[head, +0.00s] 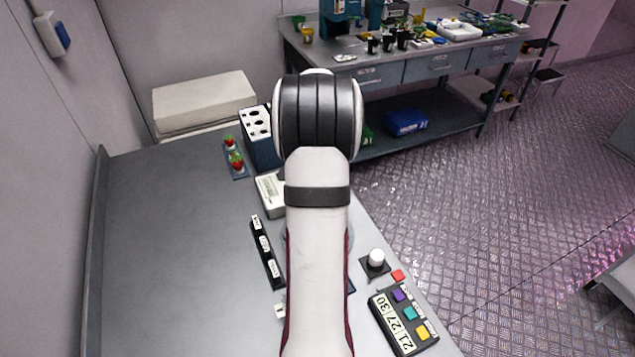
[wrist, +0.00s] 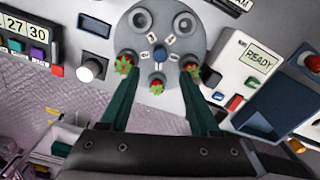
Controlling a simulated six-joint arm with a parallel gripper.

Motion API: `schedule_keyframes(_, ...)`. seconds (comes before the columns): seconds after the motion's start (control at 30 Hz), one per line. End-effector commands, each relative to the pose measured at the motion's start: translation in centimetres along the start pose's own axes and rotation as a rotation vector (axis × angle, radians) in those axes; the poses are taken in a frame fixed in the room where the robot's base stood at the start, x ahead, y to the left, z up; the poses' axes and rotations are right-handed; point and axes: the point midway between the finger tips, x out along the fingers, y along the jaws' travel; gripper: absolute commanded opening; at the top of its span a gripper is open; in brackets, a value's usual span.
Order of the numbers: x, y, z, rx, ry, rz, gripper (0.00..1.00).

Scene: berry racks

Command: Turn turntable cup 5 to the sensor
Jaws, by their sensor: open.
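The turntable (wrist: 160,38) is a grey round disc with a blue hub (wrist: 159,53) and small number labels in the wrist view. Three of its cups hold red berries: left (wrist: 125,65), lower middle (wrist: 156,87) and right (wrist: 190,68). Two upper cups (wrist: 140,18) look empty. The labels are too small to read, so I cannot tell which is cup 5. My gripper (wrist: 158,80) is open, its green fingers on either side of the lower berry cup. A white device (wrist: 238,65) reading READY stands to the right. In the head view my arm hides most of the turntable.
A control box (head: 392,334) with coloured buttons and a white knob (head: 376,258) stand at the bench's right edge. A dark blue holed rack (head: 262,150) and a small berry strip (head: 236,172) stand at the back. The left of the bench (head: 170,250) is clear.

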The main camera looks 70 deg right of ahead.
Motion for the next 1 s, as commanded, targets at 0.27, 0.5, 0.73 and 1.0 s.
schedule_keyframes(0.27,-6.4,0.0,0.0,0.000,0.001,-0.001,0.63)
schedule_keyframes(0.5,-7.3,0.0,0.0,0.000,-0.001,0.001,0.63)
schedule_keyframes(0.73,-7.2,0.0,0.0,0.000,-0.001,0.001,0.63)
schedule_keyframes(1.0,-10.3,-1.2,12.0,-0.322,-0.026,-0.018,0.63)
